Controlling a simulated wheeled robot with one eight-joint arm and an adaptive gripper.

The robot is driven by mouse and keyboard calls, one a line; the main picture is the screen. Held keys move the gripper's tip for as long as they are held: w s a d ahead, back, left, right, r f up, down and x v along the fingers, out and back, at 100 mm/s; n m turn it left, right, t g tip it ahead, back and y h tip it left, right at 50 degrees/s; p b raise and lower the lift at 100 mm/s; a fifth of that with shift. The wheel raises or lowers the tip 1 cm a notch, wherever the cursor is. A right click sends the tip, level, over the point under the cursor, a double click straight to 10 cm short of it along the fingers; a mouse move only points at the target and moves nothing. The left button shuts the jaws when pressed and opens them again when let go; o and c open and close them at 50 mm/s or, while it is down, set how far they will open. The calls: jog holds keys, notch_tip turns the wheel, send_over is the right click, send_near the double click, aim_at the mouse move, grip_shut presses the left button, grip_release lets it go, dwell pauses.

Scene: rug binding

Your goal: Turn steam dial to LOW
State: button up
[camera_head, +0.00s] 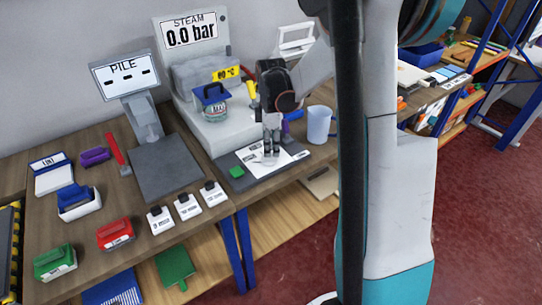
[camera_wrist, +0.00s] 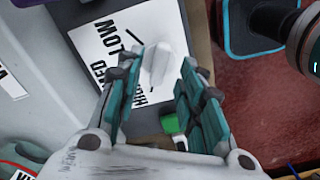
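The steam dial's white label plate (camera_wrist: 93,42) lies on a dark panel in the wrist view, with LOW, MED and HIGH printed on it. A pale, blurred knob (camera_wrist: 157,62) stands on the plate. My gripper (camera_wrist: 160,65) is open, its teal fingers on either side of the knob; I cannot tell whether they touch it. In the head view, my gripper (camera_head: 271,155) points down over the plate (camera_head: 255,163) and hides the knob. Which mark the dial points to is unclear. The steam display (camera_head: 191,32) reads 0.0 bar.
A green block (camera_head: 237,172) sits at the panel's left corner. A pale cup (camera_head: 319,124) stands right of my gripper. Three white labelled blocks (camera_head: 187,206) line the front edge.

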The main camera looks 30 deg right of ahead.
jog(key=shift+f+b, duration=0.4)
jog(key=shift+f, duration=1.3)
grip_shut()
